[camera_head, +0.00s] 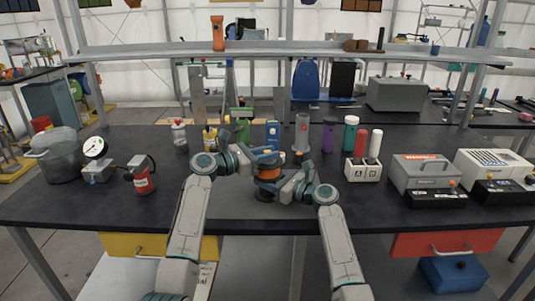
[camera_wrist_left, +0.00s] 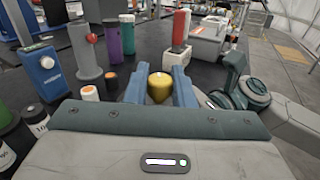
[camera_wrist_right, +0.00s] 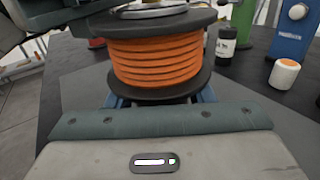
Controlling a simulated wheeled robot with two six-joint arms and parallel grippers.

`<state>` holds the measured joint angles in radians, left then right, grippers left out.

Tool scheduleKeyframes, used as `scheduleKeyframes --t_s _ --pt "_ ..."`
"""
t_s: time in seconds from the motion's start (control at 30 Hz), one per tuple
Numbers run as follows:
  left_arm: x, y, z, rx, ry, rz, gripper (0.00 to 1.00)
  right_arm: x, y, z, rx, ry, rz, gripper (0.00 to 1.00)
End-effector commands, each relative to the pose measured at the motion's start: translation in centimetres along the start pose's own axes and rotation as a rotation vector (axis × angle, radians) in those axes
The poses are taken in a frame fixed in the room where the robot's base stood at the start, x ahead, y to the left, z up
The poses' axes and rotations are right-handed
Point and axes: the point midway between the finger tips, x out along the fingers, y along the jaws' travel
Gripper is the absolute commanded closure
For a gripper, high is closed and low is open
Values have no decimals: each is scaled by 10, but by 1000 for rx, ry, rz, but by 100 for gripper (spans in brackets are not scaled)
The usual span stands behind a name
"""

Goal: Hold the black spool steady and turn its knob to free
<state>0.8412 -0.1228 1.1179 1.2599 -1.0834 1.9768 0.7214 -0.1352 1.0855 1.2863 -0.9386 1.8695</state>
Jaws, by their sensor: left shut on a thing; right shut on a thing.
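The black spool (camera_head: 267,173), wound with orange line, stands on the dark table between my two grippers. It fills the upper middle of the right wrist view (camera_wrist_right: 155,62), its black flanges above and below the winding. My right gripper (camera_head: 284,186) is shut on the spool low down, its blue fingers on both sides (camera_wrist_right: 160,99). My left gripper (camera_head: 262,160) is above the spool, its blue fingers shut on a yellow knob (camera_wrist_left: 160,87). The fingers stand on both sides of the knob. The knob is hidden in the head view, and its setting cannot be read.
Behind stand a blue box (camera_head: 272,134), a grey cylinder (camera_head: 302,133) and a purple cylinder (camera_head: 328,136). A small orange-topped white jar (camera_wrist_right: 284,74) is close to the spool. A red canister (camera_head: 144,178) stands left; a white holder (camera_head: 362,170) stands right. The table front is clear.

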Motion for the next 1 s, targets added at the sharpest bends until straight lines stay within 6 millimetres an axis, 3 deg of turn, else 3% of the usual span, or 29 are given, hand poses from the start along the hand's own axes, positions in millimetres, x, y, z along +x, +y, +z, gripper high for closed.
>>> scheduleKeyframes --t_s 0.5,1.0 --pt "1 -2 -2 -5 16 379 100 0 1 0 -1 0 2 96" --pt "0 -1 -2 -4 20 484 100 1 1 0 0 -1 2 96"
